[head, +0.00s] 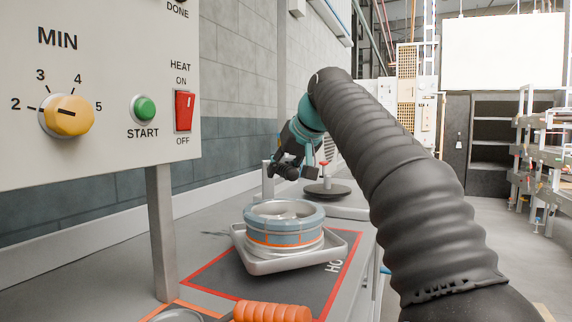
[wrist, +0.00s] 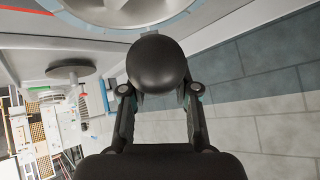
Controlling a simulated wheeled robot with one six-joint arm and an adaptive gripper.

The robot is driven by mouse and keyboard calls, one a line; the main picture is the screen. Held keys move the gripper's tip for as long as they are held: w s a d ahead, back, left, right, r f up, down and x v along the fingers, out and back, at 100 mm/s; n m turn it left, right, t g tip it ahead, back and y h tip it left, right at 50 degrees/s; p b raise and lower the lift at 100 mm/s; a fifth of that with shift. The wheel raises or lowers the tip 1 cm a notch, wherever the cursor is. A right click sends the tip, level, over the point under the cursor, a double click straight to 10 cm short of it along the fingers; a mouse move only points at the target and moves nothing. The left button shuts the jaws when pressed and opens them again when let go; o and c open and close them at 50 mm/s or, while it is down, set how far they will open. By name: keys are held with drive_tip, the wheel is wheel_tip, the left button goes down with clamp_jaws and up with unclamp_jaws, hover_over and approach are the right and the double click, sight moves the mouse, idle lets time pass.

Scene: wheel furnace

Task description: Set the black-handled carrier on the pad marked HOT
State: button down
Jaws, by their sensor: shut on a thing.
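The carrier is a pale square tray (head: 290,262) bearing a blue-grey wheel (head: 284,228) with an orange stripe. It is over the dark pad (head: 318,288), which has a red outline and partly covered letters "HO". I cannot tell whether the tray touches the pad. My gripper (head: 285,170) is at the carrier's far side. In the wrist view my gripper (wrist: 158,98) is shut on the rounded black handle (wrist: 157,62). The wheel's edge (wrist: 185,12) shows just beyond the handle. In the head view the handle is hard to make out from the dark fingers.
An orange ribbed handle (head: 272,312) and a grey dish (head: 180,316) are at the near edge. The control panel (head: 95,90) and its post (head: 163,230) stand on the left. A dark round plate (head: 327,191) with a red-topped stem stands behind the carrier.

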drive_tip(key=shift+f+b, duration=0.55)
drive_tip(key=shift+f, duration=0.95)
drive_tip(key=c, duration=0.9)
unclamp_jaws()
drive_tip(key=shift+f, duration=0.15)
drive_tip(key=shift+o, duration=0.2)
drive_tip(key=p+v, duration=0.1)
drive_tip(key=v, duration=1.1)
drive_tip(key=shift+p, duration=0.35)
drive_tip(key=shift+s, duration=0.1)
drive_tip(key=s+d+f+m+h, duration=0.1)
drive_tip(key=s+d+f, duration=0.4)
drive_tip(key=s+f, duration=0.4)
drive_tip(key=s+d+f+m+g+h, duration=0.1)
drive_tip(key=s+d+f, duration=0.4)
drive_tip(key=f, duration=1.2)
drive_tip(key=s+d+f+m+h, duration=0.2)
drive_tip(key=s+d+f, duration=0.3)
drive_tip(key=s+f, duration=0.8)
drive_tip(key=shift+s+d+g+h, duration=0.4)
drive_tip(key=shift+s+h, duration=0.25)
drive_tip(key=shift+h, duration=0.05)
